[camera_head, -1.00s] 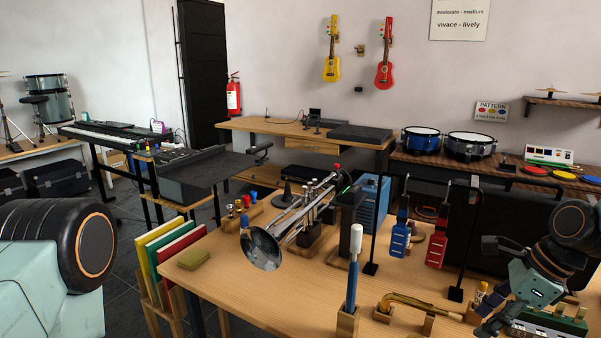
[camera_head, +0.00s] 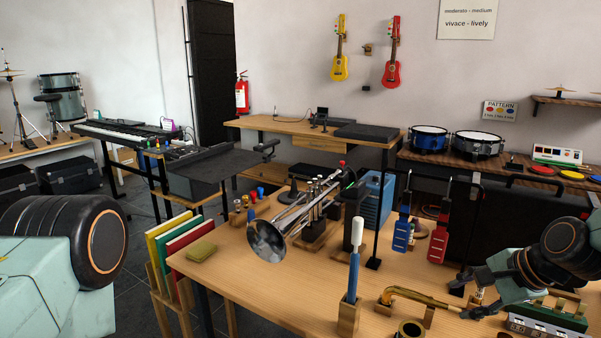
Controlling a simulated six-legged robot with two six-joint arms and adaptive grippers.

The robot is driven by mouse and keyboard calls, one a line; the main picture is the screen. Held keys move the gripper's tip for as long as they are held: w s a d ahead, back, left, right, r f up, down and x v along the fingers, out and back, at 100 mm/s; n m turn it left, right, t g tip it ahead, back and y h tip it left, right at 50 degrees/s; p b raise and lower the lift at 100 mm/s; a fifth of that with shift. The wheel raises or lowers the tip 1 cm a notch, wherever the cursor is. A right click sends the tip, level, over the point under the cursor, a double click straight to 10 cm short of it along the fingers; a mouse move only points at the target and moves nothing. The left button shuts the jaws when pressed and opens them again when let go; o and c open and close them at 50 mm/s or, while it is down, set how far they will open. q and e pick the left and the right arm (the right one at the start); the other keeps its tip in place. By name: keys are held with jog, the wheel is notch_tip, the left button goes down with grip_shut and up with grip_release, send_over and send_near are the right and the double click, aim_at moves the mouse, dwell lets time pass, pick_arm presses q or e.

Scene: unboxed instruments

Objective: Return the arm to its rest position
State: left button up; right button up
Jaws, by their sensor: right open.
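My right arm comes in from the right edge, and its right gripper (camera_head: 468,294) is open over the right part of the wooden table (camera_head: 250,283). The gripper is empty as far as I can see. The curved brass neck piece (camera_head: 425,301) on its wooden supports lies just left of it, and its right end meets the gripper in the picture; I cannot tell if they touch. A large joint of my left arm fills the lower left corner, but my left gripper is out of view.
A trumpet (camera_head: 290,218) stands on a holder mid-table. A blue-handled tool (camera_head: 353,270) stands upright in a wooden block. Blue (camera_head: 402,232) and red (camera_head: 438,240) instruments stand behind. A green device (camera_head: 555,315) sits below my right arm.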

jog(key=s+a+f+n+g+h, duration=0.1)
jog(key=s+a+f+n, duration=0.3)
jog(key=s+f+n, duration=0.3)
jog(key=s+a+f+n+h, duration=0.1)
jog(key=s+a+f+n, duration=0.3)
jog(key=f, duration=0.4)
jog(key=s+f+n+g, duration=0.2)
jog(key=s+f, duration=0.3)
jog(key=s, duration=0.6)
jog(key=s+a+f+n+g+h, duration=0.1)
jog(key=s+f+n+g, duration=0.1)
jog(key=s, duration=1)
notch_tip(320, 180, down, 3)
jog(key=shift+s+a+r+n+g+h+b, duration=0.1)
jog(key=shift+s+a+n+g+h+b, duration=0.15)
jog(key=shift+g+b, duration=0.25)
